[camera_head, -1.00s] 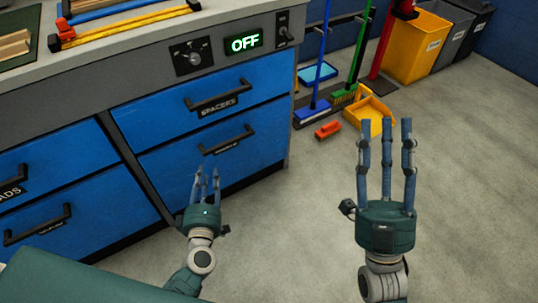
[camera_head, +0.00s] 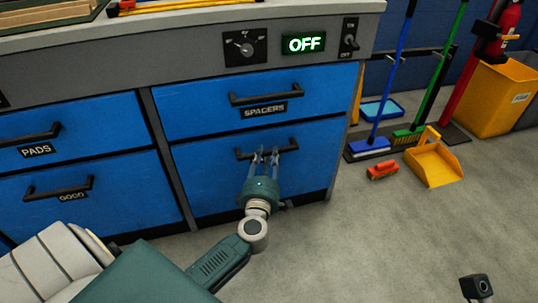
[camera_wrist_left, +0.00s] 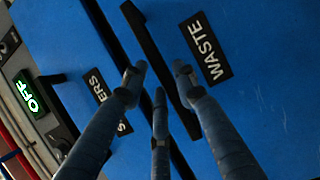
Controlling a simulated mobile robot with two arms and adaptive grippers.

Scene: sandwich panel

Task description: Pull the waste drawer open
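The waste drawer (camera_head: 205,180) is the lower right blue drawer in the head view, and its front looks flush with the cabinet. Its black bar handle (camera_head: 289,148) runs across the upper part of the front. The left wrist view shows the white-on-black WASTE label (camera_wrist_left: 206,50) beside the handle (camera_wrist_left: 150,40). My left gripper (camera_head: 264,156) is at this handle, its fingertips spread. In the left wrist view the fingers (camera_wrist_left: 160,80) lie on both sides of the bar, apart from each other. Contact cannot be told.
The spacers drawer (camera_head: 190,108) is directly above, with the pads drawer (camera_head: 100,125) and good drawer (camera_head: 120,185) to the left. A switch panel with an OFF display (camera_head: 304,43) is above. A yellow dustpan (camera_head: 434,165) and red brush (camera_head: 382,171) lie right.

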